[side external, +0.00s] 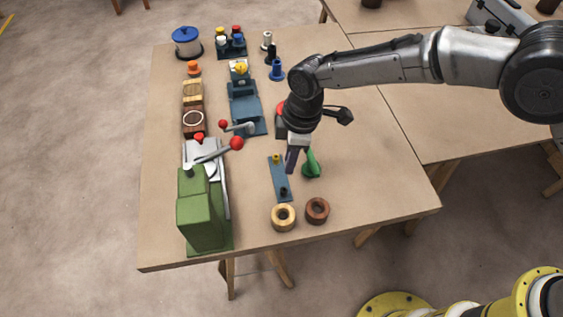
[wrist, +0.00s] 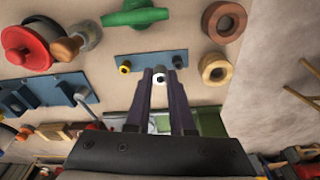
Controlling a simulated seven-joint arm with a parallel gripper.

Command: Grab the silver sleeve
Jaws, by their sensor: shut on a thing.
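My gripper (side external: 291,168) points down over the right part of the bench, above the blue plate (side external: 280,180). In the wrist view the tips of its two dark fingers (wrist: 160,76) are close together. A small pale ring-shaped end with a dark hole, which looks like the silver sleeve (wrist: 160,79), sits between them, and the gripper is shut on it. The sleeve cannot be made out in the side view. The blue plate (wrist: 149,66) carries a yellow piece (wrist: 124,67) and a black piece.
A green piece (side external: 312,166) stands close right of my gripper. A tan ring (side external: 283,217) and a brown ring (side external: 318,210) lie near the front edge. A green machine (side external: 203,212) with red-knobbed levers stands left. The bench's right front (side external: 385,190) is clear.

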